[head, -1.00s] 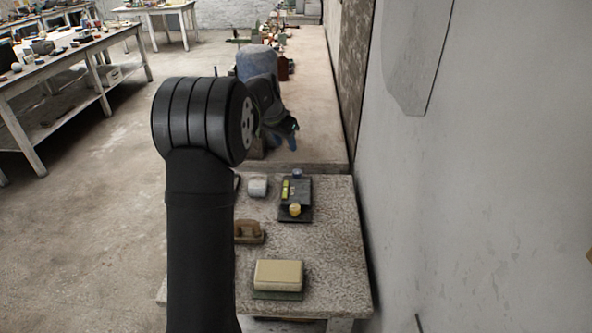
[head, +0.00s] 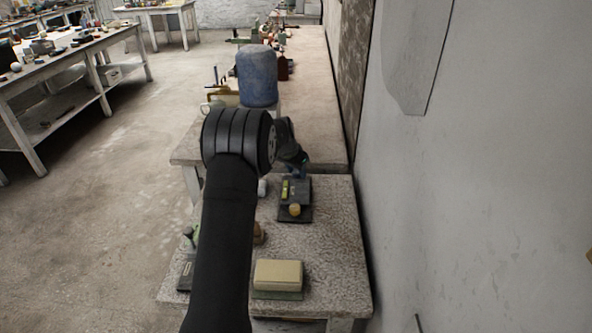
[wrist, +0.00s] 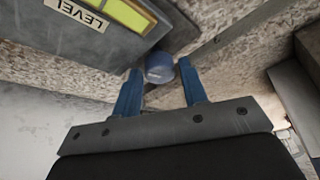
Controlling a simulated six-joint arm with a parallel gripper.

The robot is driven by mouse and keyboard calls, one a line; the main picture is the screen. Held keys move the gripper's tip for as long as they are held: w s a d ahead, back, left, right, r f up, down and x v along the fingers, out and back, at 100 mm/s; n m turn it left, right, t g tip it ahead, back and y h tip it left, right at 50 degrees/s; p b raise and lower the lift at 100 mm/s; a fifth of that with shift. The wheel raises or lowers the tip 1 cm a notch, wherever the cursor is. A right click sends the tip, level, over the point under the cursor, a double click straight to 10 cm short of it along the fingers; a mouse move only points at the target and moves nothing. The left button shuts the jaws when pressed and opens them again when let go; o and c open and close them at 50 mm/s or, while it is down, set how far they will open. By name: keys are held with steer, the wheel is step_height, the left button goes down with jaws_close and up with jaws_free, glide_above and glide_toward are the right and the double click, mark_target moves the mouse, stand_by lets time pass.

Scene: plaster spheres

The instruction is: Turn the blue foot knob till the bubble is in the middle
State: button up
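In the wrist view the plate (wrist: 100,40) carries a "LEVEL" label, and the vial (wrist: 128,14) is cut off by the frame edge. I cannot make out where the bubble sits. The blue foot knob (wrist: 159,68) is at the plate's edge, between the blue fingertips of my gripper (wrist: 160,78). My gripper is open, with a small gap seeming to show on each side of the knob. In the head view my gripper hides the knob.
A cream block (head: 278,274) lies on a green base at the table's front. A white object (head: 262,187) and a brown-handled tool (head: 259,233) are partly behind my arm. A blue drum (head: 257,77) stands on the far bench. A wall runs along the right.

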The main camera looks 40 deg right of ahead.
steer(key=c, duration=0.7)
steer(key=shift+s+n+t+y, duration=0.15)
steer(key=shift+n+t, duration=0.25)
steer(key=shift+n, duration=0.75)
steer(key=shift+w+n+t+y, duration=0.15)
steer(key=shift+n+t, duration=0.25)
steer(key=shift+n, duration=0.75)
steer(key=shift+s, duration=0.1)
steer(key=o, duration=0.7)
